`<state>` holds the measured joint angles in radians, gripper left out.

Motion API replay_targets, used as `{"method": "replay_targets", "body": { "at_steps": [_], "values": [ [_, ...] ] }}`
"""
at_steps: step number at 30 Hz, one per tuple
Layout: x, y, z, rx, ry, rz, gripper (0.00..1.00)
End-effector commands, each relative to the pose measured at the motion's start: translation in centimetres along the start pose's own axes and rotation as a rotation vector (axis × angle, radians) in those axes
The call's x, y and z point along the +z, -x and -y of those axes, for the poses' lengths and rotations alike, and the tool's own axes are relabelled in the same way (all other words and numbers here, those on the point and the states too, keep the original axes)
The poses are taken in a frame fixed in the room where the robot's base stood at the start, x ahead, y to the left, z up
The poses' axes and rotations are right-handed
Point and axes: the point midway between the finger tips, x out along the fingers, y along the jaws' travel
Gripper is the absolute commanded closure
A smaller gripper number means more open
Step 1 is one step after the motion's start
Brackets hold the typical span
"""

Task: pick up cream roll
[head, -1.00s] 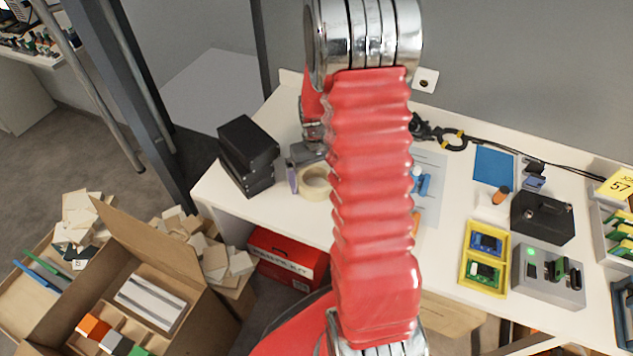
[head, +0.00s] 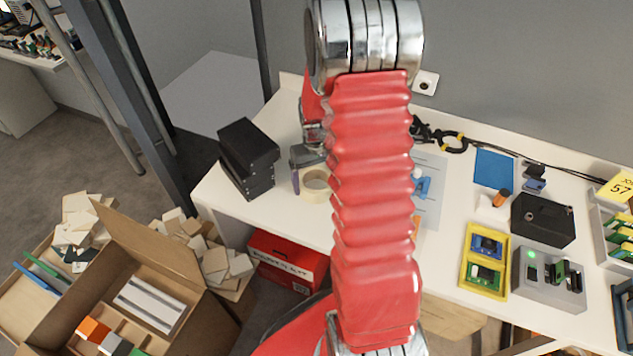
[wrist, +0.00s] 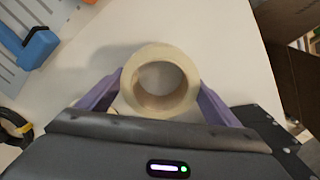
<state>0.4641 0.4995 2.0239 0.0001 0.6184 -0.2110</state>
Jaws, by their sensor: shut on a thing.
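The cream roll (wrist: 188,75) is a pale ring of tape with an open centre. In the wrist view it sits between the two purple fingers of my gripper (wrist: 160,97), which are shut on its left and right sides. In the head view the roll (head: 315,186) is at the left part of the white table, partly hidden behind my red arm. One purple finger of my gripper (head: 297,180) shows at its left. I cannot tell whether the roll touches the table.
Black boxes (head: 247,155) are stacked left of the roll, near the table edge. A blue tool (wrist: 35,45) lies on a grey sheet. A yellow tray (head: 484,262), a grey device (head: 548,277) and a black box (head: 542,220) stand to the right. Open cartons are on the floor.

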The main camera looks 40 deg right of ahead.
Motion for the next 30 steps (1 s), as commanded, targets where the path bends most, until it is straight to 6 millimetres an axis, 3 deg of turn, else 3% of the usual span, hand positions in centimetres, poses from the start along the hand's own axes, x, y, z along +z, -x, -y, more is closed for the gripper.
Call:
{"method": "replay_targets", "body": {
  "at_steps": [5, 18, 30],
  "values": [
    [-0.1, 1.7, 0.0, 0.001, 0.000, -0.004, 0.43],
    [-0.1, 8.8, -0.1, 0.001, 0.000, -0.004, 0.43],
    [0.0, 9.8, 0.0, 0.000, -0.001, -0.001, 0.43]
  ]
}}
